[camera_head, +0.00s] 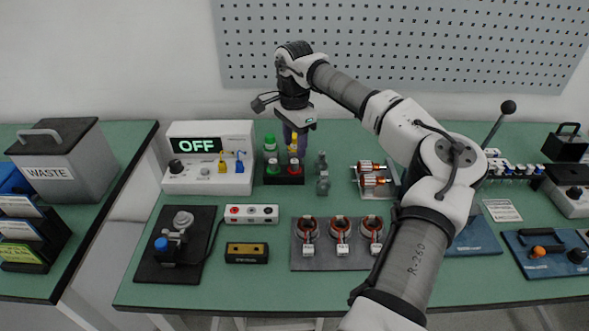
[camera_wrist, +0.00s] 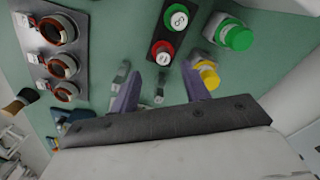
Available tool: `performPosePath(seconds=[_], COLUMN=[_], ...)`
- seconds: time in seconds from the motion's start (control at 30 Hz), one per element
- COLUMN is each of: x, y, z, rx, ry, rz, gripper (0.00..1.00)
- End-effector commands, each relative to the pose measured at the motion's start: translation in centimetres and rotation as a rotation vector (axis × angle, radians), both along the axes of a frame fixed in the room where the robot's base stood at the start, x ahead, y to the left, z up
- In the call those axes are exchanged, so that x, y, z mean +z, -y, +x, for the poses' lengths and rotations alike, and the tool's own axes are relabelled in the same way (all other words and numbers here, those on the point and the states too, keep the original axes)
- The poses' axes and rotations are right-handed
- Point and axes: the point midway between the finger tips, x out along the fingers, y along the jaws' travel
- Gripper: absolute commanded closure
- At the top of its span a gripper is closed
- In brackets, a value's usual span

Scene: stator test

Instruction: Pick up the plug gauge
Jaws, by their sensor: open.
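The plug gauge looks to be the grey, double-ended metal piece (camera_head: 322,174) lying front to back on the green bench, just right of the black block. In the wrist view a grey end of it (camera_wrist: 160,86) shows between the fingers, and another grey part shows by the left finger, which hides the middle. My gripper (camera_head: 295,148) hangs above the bench, up and left of this piece in the head view. Its two purple fingers (camera_wrist: 161,72) are spread apart, with nothing held between them.
A black block (camera_head: 284,181) with green and red round tops stands close left. Green (camera_wrist: 237,38) and yellow-topped (camera_wrist: 208,76) cylinders stand behind it, the yellow one by the right finger. Motor parts (camera_head: 373,180) are to the right; a tray of stators (camera_head: 325,262) is in front.

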Motion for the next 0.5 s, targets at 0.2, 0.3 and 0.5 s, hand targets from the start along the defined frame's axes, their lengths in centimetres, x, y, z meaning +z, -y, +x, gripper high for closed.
performPosePath(seconds=[0.2,0.3,0.5], x=[-1.8,-3.3,-5.3], y=[0.0,0.0,-0.1], z=[0.2,0.5,0.5], rx=[0.000,0.000,0.001], ry=[-0.002,-0.002,0.000], rz=[0.002,0.002,0.001], gripper=[0.54,0.54,0.54])
